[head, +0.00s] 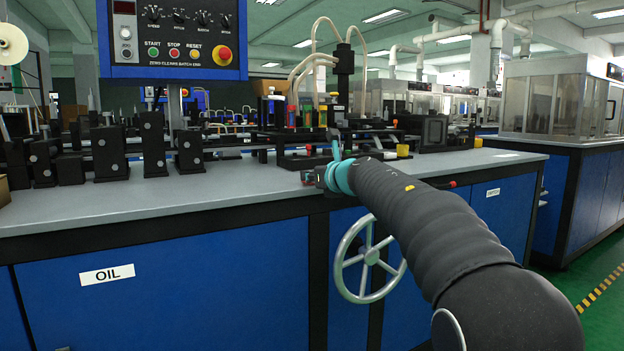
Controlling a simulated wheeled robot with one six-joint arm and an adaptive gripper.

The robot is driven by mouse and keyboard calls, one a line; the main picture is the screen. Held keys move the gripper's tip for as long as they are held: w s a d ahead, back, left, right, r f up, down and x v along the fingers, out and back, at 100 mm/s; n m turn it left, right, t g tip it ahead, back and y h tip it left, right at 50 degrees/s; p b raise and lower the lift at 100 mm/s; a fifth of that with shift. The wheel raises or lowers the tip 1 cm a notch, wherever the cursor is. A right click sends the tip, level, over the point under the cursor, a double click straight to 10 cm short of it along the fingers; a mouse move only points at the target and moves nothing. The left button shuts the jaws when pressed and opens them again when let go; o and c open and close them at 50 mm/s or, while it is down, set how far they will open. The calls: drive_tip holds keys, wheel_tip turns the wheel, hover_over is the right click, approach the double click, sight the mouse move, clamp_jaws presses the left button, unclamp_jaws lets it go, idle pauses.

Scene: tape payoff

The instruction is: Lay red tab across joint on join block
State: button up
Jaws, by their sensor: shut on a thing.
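My gripper (312,178) is at the end of my arm, small in the head view, just above the front edge of the grey bench top. I cannot pick out the join block or the joint among the dark fixtures behind the gripper.
The grey bench top (230,185) is clear left of my gripper. Black blocks (110,155) stand behind on a rail. A control panel (172,38) hangs above. A handwheel (345,250) sticks out of the blue cabinet front below my arm. Tubes rise behind.

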drive_tip(key=shift+f, duration=0.15)
drive_tip(key=o, duration=0.6)
drive_tip(key=shift+o, duration=0.2)
drive_tip(key=shift+r, duration=0.25)
drive_tip(key=b+v, duration=0.1)
drive_tip(key=v, duration=1.1)
drive_tip(key=shift+f, duration=0.15)
